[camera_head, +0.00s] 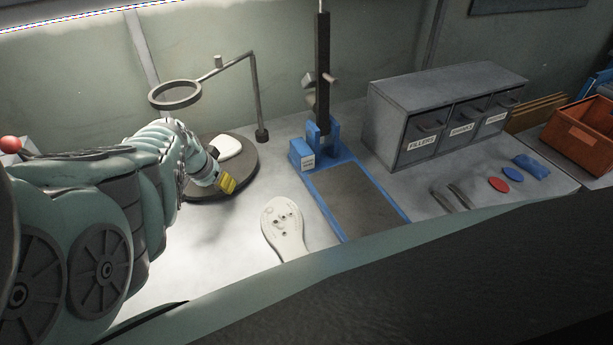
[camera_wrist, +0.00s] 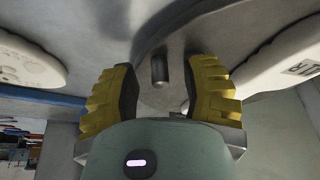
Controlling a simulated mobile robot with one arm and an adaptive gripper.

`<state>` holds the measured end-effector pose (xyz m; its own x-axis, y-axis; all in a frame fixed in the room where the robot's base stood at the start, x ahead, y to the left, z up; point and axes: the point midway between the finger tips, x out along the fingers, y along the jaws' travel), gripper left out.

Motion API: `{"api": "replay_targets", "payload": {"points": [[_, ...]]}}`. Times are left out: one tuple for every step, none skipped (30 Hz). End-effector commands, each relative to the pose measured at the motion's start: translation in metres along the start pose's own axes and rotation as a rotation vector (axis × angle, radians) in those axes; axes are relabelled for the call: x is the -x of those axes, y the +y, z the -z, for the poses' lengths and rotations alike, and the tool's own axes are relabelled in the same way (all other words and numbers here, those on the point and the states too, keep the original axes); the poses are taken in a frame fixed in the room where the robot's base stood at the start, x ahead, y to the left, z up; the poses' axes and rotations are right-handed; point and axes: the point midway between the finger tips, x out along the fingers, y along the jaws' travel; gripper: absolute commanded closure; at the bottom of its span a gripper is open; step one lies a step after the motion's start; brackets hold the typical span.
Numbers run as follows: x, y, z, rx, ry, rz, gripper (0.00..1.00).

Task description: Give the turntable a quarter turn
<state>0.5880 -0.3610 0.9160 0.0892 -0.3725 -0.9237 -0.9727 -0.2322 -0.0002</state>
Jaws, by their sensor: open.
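The turntable (camera_head: 247,163) is a dark round disc at the left of the bench, partly hidden by my arm. A white sole-shaped piece (camera_head: 229,147) lies on it; in the wrist view it shows at the right with dark lettering (camera_wrist: 290,62). My gripper (camera_head: 227,184), with yellow fingers, is at the turntable's near right edge. In the wrist view my gripper (camera_wrist: 160,92) is open, with one finger on each side of a short grey peg (camera_wrist: 160,69) near the disc's rim. Gaps show between the peg and both fingers.
A ring on a bent stand (camera_head: 175,95) rises behind the turntable. A white sole mould (camera_head: 283,228) lies on the bench to the right. Beyond it are a blue-framed press (camera_head: 378,187), a grey drawer cabinet (camera_head: 392,127) and an orange crate (camera_head: 582,145).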

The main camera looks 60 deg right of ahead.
Motion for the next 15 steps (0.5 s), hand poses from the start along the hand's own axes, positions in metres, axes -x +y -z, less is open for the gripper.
{"api": "replay_targets", "payload": {"points": [[0.0003, -0.0008, -0.0004, 0.001, 0.0, 0.001, 0.55], [0.0003, -0.0008, -0.0003, 0.002, 0.0, 0.001, 0.55], [0.0003, -0.0009, -0.0004, 0.002, 0.0, 0.001, 0.55], [0.0004, -0.0009, -0.0005, 0.002, 0.0, 0.001, 0.55], [0.0004, -0.0009, -0.0004, 0.002, 0.0, 0.001, 0.51], [0.0004, -0.0009, -0.0004, 0.002, 0.0, 0.001, 0.55], [0.0004, -0.0009, -0.0004, 0.002, 0.0, 0.001, 0.59], [0.0004, -0.0009, -0.0005, 0.002, 0.0, 0.001, 0.62], [0.0004, -0.0009, -0.0004, 0.002, 0.0, 0.001, 0.66], [0.0004, -0.001, -0.0005, 0.002, 0.0, 0.001, 0.69], [0.0004, -0.0009, -0.0004, 0.002, 0.0, 0.001, 0.72], [0.0004, -0.0009, -0.0005, 0.002, 0.0, 0.001, 0.76], [0.0004, -0.0009, -0.0004, 0.002, 0.0, 0.001, 0.79], [0.0004, -0.0009, -0.0004, 0.002, 0.0, 0.001, 0.82], [0.0004, -0.0009, -0.0004, 0.002, 0.0, 0.001, 0.86]]}}
